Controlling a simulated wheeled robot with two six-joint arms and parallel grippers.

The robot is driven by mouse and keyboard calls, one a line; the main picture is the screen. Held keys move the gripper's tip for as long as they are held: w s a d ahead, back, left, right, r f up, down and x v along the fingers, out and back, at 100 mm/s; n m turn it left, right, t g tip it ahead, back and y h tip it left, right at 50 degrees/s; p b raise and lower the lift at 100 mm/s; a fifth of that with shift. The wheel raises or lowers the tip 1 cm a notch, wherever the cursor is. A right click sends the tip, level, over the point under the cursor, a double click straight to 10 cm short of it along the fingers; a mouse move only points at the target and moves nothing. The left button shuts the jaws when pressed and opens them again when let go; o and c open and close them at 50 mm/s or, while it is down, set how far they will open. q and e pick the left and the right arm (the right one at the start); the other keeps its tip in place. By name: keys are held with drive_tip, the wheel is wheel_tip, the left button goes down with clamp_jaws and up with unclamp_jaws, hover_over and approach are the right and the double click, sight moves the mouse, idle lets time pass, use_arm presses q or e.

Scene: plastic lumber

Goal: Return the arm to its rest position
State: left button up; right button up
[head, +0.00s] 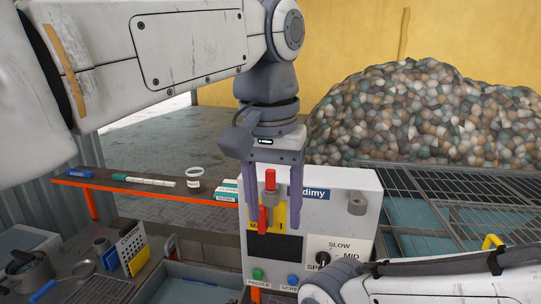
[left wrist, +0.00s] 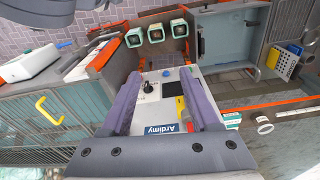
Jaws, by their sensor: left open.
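My left arm comes in from the upper left of the head view. Its gripper (head: 272,228) points down, open, in front of the control panel (head: 358,190) labelled "Ardimy". A red-tipped handle (head: 270,180) and a red part on a yellow plate show between the fingers; I cannot tell whether they touch. In the left wrist view the open gripper (left wrist: 161,74) has its fingers on either side of the panel face (left wrist: 150,112). My right arm's light link lies at the lower right of the head view; its gripper is out of sight.
The panel has a speed dial (head: 322,258), a green button (head: 257,274) and a blue button (head: 293,280). An orange-edged shelf (head: 110,182) holds a white ring (head: 195,171). A pile of flakes (head: 425,110) lies behind a metal grating.

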use_arm(q)
drive_tip(key=s+a+f+m+b, duration=0.1)
drive_tip(key=s+f, duration=0.3)
drive_tip(key=f, duration=0.6)
drive_tip(key=s+a+f+m+b, duration=0.1)
drive_tip(key=s+f, duration=0.4)
drive_tip(key=f, duration=0.6)
drive_tip(key=s+a+f+m+g+b, duration=0.1)
drive_tip(key=s+a+f+b, duration=0.2)
drive_tip(key=f, duration=0.7)
drive_tip(key=shift+s+a+f+m+h+b, duration=0.2)
drive_tip(key=shift+s+m+h+b, duration=0.15)
drive_tip(key=shift+s+b, duration=0.35)
